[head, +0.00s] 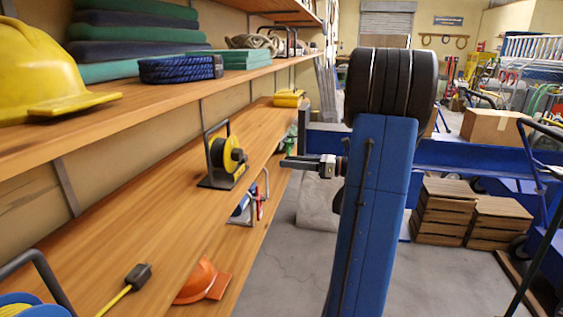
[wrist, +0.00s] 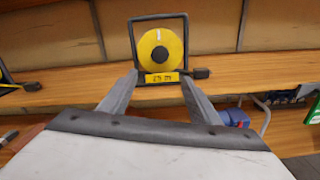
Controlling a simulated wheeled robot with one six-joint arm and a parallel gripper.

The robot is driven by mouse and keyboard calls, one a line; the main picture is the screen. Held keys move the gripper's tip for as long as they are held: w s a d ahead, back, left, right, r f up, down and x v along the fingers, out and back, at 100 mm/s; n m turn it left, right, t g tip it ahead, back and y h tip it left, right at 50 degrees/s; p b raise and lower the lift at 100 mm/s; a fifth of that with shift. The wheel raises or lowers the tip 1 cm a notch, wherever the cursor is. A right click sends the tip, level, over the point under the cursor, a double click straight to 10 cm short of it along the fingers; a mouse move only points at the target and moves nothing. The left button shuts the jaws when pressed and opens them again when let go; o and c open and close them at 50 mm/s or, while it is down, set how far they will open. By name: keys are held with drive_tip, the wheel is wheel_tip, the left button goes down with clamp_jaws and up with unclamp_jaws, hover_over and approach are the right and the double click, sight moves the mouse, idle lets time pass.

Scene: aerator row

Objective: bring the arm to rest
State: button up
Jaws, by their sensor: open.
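My blue arm (head: 376,190) stands upright right of centre in the head view. My gripper (head: 292,162) points left toward the shelf, level with the middle board and out over the aisle. In the wrist view, the two fingers of my gripper (wrist: 158,76) are spread apart with nothing between them. A yellow reel in a black stand (head: 226,156) stands on the middle shelf, left of my gripper. The same reel (wrist: 160,50) appears beyond the fingertips in the wrist view, apart from them.
The wooden middle shelf (head: 150,220) runs along the left. Above it a shelf holds a yellow helmet (head: 45,72) and folded cloths. An orange helmet (head: 200,282) lies lower. Wooden crates (head: 443,210) and a blue cart stand right. Grey floor (head: 285,265) between is clear.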

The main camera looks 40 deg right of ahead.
drive_tip(key=s+a+f+n+g, duration=0.1)
drive_tip(key=s+a+n+g, duration=0.2)
drive_tip(key=a, duration=0.5)
drive_tip(key=s+a+f+n+g+h, duration=0.1)
drive_tip(key=s+a+n+g, duration=0.15)
drive_tip(key=a+n, duration=0.4)
drive_tip(key=s+a+f+n+g, duration=0.2)
drive_tip(key=a+g, duration=0.2)
drive_tip(key=a, duration=0.6)
drive_tip(key=s+a+f+n+h, duration=0.2)
drive_tip(key=s+n+h, duration=0.3)
drive_tip(key=s+n, duration=0.4)
drive_tip(key=s+a+f+n+h, duration=0.2)
drive_tip(key=s+n+h, duration=0.3)
drive_tip(key=s+n, duration=0.4)
drive_tip(key=shift+a+f+n, duration=0.35)
drive_tip(key=shift+a+n, duration=0.05)
drive_tip(key=shift+n, duration=0.35)
